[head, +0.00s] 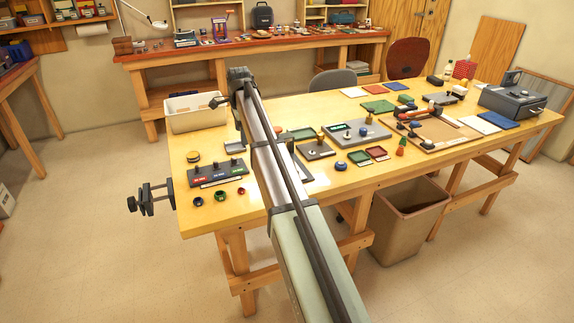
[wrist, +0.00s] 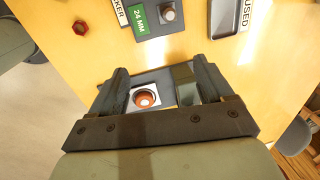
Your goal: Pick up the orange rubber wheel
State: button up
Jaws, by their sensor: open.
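The orange rubber wheel (wrist: 146,98) shows in the wrist view as an orange ring with a pale centre. It lies on a white square (wrist: 137,107) on a dark plate. My gripper (wrist: 159,70) is open, with one finger on each side of the wheel in the picture. The wheel appears nearer the left finger, and nothing is held. I cannot tell the height of the fingers above it. In the head view my arm hides the wheel and the fingers.
A labelled peg board (head: 217,173) and small coloured rings (head: 220,196) stand left of my arm. A white bin (head: 195,113) is at the back left. Right of my arm are a grey board (head: 357,133) and small trays (head: 377,153).

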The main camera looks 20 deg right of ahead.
jog(key=s+d+r+m+g, duration=0.2)
jog(key=s+d+m, duration=0.15)
jog(key=d, duration=1.15)
jog(key=shift+n, duration=0.35)
jog(key=f, duration=0.6)
jog(key=s+f, duration=0.1)
jog(key=f, duration=0.2)
jog(key=shift+a, duration=0.1)
jog(key=f, duration=0.2)
jog(key=s+f, duration=0.1)
jog(key=f, duration=0.1)
jog(key=shift+w+f, duration=0.1)
jog(key=shift+f, duration=0.4)
